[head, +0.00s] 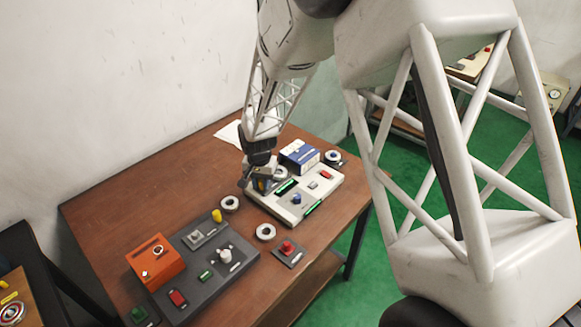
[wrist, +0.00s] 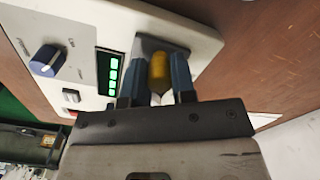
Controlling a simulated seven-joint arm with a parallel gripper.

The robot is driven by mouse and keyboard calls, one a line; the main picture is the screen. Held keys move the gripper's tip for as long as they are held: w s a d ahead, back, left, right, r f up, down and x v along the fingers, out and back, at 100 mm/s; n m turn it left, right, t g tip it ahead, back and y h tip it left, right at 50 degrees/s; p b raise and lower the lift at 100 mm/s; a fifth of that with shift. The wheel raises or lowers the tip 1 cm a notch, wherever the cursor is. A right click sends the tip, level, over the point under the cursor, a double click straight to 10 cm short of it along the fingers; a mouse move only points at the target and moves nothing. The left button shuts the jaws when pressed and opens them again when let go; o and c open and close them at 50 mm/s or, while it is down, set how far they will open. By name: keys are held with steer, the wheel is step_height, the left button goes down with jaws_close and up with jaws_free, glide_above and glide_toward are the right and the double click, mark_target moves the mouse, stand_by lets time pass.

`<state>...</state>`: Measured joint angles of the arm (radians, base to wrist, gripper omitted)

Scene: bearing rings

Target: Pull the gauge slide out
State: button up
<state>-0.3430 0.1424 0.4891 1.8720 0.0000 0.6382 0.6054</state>
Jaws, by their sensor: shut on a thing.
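A cream control panel (head: 325,189) lies on the brown table; it also fills the upper left of the wrist view (wrist: 190,38). A rounded yellow knob (wrist: 160,70) stands on a grey plate at the panel's end, next to a green lit display; I take it for the gauge slide's handle. My gripper (wrist: 158,76) has its two blue fingers on either side of this knob, shut on it. In the head view my gripper (head: 259,185) is at the panel's left end and largely hides the knob. How far the slide is out cannot be told.
A blue-and-white box (head: 299,156) and a bearing ring (head: 333,157) stand behind the panel. Other rings (head: 230,204) (head: 265,232) lie in front. A dark panel (head: 219,275) with another yellow knob (head: 216,215) and an orange box (head: 155,261) are nearer.

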steer(key=shift+s+a, duration=0.65)
steer(key=shift+a, duration=0.05)
steer(key=shift+o, duration=0.2)
steer(key=shift+s+a, duration=0.15)
steer(key=shift+a, duration=0.05)
steer(key=shift+o, duration=0.2)
steer(key=o, duration=0.5)
steer(key=shift+o, duration=0.2)
steer(key=shift+r, duration=0.1)
step_height(320, 180, up, 7)
stand_by(1.0)
steer(key=shift+d, duration=0.1)
stand_by(0.3)
